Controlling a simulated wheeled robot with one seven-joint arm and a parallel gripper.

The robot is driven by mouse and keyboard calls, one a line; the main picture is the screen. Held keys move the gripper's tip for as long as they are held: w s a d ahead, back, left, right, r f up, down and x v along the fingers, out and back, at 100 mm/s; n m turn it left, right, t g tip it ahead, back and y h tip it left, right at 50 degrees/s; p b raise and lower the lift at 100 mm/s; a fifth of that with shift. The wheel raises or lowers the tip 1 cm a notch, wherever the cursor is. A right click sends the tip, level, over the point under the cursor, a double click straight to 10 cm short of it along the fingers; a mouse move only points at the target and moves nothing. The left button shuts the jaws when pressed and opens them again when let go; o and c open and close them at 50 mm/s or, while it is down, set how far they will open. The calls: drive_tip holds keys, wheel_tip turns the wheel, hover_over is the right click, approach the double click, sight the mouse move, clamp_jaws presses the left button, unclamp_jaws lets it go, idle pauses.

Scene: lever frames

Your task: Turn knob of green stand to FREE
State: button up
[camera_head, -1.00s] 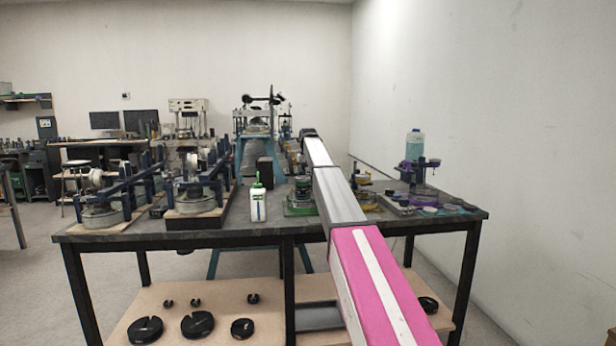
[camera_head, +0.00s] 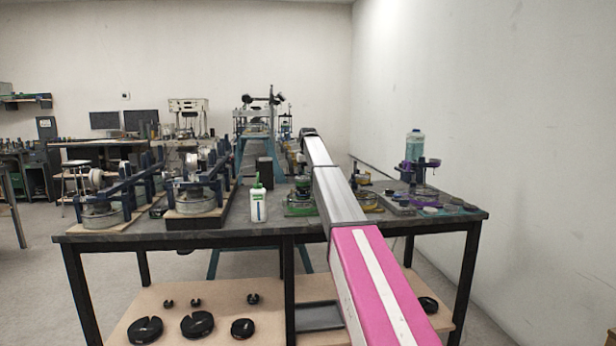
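The green stand (camera_head: 299,211) sits on the dark table just left of my arm, near the middle of the picture. Its low green base shows, with small dark and metallic parts above it. The knob and any FREE marking are too small to make out. My pink and grey arm reaches from the lower right up over the table, and its dark far end is above and behind the stand. My gripper cannot be made out, so its fingers and any contact with the knob are not visible.
A white bottle with a green cap (camera_head: 258,203) stands left of the stand. Blue-framed devices (camera_head: 198,190) fill the table's left. A yellow-based stand (camera_head: 367,205) is right of my arm. A purple stand with a bottle (camera_head: 415,160) is farther right, before the wall.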

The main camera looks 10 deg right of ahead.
wheel_tip(320, 180, up, 11)
drive_tip(key=shift+f, duration=0.2)
idle(0.4)
